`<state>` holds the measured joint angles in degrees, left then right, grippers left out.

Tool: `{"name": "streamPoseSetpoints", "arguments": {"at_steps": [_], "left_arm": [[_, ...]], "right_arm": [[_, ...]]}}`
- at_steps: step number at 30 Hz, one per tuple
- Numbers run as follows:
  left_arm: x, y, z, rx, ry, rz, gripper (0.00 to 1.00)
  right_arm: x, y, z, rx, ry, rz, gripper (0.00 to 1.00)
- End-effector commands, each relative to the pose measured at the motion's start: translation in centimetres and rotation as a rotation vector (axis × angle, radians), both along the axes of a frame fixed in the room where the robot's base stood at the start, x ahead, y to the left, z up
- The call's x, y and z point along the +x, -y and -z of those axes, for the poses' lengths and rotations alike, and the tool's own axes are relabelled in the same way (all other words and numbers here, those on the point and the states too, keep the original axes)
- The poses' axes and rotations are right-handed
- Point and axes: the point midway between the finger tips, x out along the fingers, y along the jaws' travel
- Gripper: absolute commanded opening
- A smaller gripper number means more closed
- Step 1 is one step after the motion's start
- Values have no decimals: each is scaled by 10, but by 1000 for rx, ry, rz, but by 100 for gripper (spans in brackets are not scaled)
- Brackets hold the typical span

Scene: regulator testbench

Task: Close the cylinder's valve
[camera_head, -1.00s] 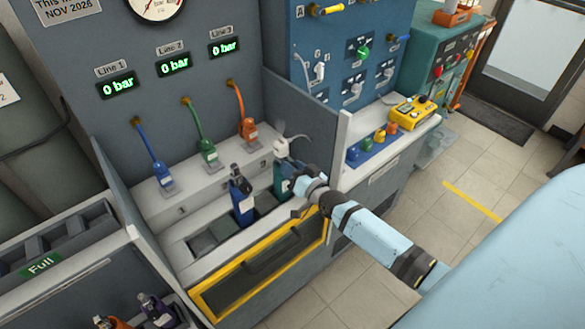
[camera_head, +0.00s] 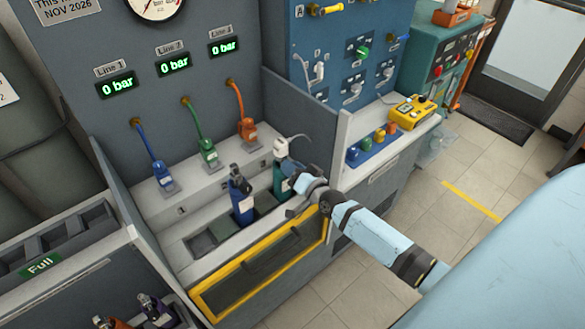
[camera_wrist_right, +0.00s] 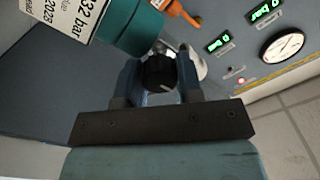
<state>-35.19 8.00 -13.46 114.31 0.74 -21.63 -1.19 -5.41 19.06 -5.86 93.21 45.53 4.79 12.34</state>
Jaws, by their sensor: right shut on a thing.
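A teal-green cylinder (camera_head: 281,183) stands in the rightmost slot of the testbench tray, with a white regulator (camera_head: 281,148) at its top. In the right wrist view the teal cylinder (camera_wrist_right: 130,25) shows at the top left with a label reading "32 bar". My right gripper (camera_head: 296,180) is at the upper part of this cylinder. In the right wrist view my right gripper (camera_wrist_right: 160,85) is shut on a black round valve knob (camera_wrist_right: 158,73), one finger on each side. The knob has a small white mark. My left gripper is not in view.
A dark blue cylinder (camera_head: 241,196) stands in the slot to the left. The yellow-framed front panel (camera_head: 262,268) lies below the slots. A grey side wall (camera_head: 305,115) rises behind the right gripper. The Line 1, 2 and 3 displays read 0 bar.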

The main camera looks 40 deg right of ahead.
Motion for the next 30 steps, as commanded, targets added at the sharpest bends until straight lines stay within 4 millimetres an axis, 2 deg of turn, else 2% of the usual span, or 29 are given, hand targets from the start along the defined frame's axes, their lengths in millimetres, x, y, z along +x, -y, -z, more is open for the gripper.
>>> {"name": "streamPoseSetpoints", "arguments": {"at_steps": [1, 3, 4, 12, 16, 20, 30], "left_arm": [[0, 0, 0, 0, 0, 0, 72], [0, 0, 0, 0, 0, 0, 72], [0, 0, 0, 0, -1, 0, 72], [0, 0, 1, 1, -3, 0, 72], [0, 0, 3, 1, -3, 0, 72], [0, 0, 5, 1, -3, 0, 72], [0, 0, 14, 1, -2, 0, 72]], "right_arm": [[0, -1, 0, 3, -1, -1, 41], [0, -1, 0, 2, 0, 0, 57], [0, -1, 0, 2, 0, 0, 60], [-1, 0, 0, 1, -1, -1, 60], [-10, 0, 2, 0, -2, 0, 60], [-33, 2, 2, 0, -3, -1, 60], [-107, 8, 2, 1, -3, -1, 60]]}}
